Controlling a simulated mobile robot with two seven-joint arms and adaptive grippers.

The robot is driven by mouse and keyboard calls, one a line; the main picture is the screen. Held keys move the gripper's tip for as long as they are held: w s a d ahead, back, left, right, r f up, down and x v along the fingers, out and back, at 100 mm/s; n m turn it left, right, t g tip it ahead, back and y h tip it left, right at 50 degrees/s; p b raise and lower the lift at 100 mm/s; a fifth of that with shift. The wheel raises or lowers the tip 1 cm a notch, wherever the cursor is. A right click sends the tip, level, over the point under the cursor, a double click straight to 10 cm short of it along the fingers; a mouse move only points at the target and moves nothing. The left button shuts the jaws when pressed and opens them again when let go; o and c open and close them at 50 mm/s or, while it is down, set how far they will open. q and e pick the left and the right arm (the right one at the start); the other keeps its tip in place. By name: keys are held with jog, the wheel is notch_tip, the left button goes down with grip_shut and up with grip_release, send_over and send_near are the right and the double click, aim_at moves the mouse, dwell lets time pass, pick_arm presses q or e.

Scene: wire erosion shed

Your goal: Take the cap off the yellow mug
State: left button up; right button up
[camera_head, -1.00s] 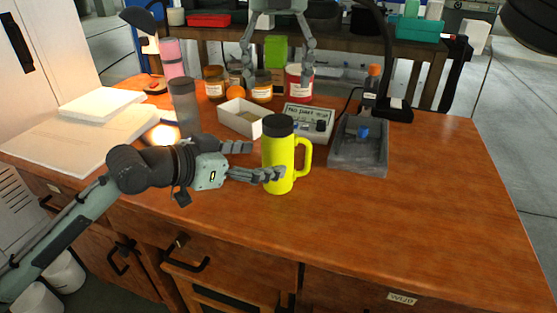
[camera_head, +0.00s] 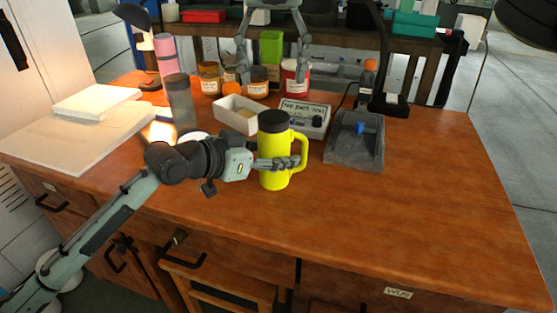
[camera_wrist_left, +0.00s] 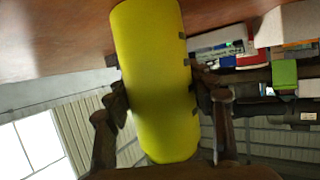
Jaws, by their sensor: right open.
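The yellow mug (camera_head: 275,184) stands upright near the middle of the wooden bench, its handle to the right. Its dark cap (camera_head: 273,121) sits on top. My left gripper (camera_head: 278,164) is at the mug's body, below the cap. In the left wrist view the mug (camera_wrist_left: 155,85) fills the space between my left fingers (camera_wrist_left: 157,90), which appear to touch it on both sides. The cap is not clear in that view. My right gripper (camera_head: 272,80) is open and empty, pointing down at the back of the bench, behind the mug.
Several jars, a grey cylinder (camera_head: 180,101) and a pink bottle stand further back. The bench's front right is clear.

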aim_at(274, 116)
pick_arm(q)
grip_shut()
pick_arm(e)
jog(key=m, duration=1.7)
jog(key=shift+m, duration=0.4)
jog(key=shift+f, duration=4)
jog(key=shift+c, duration=0.5)
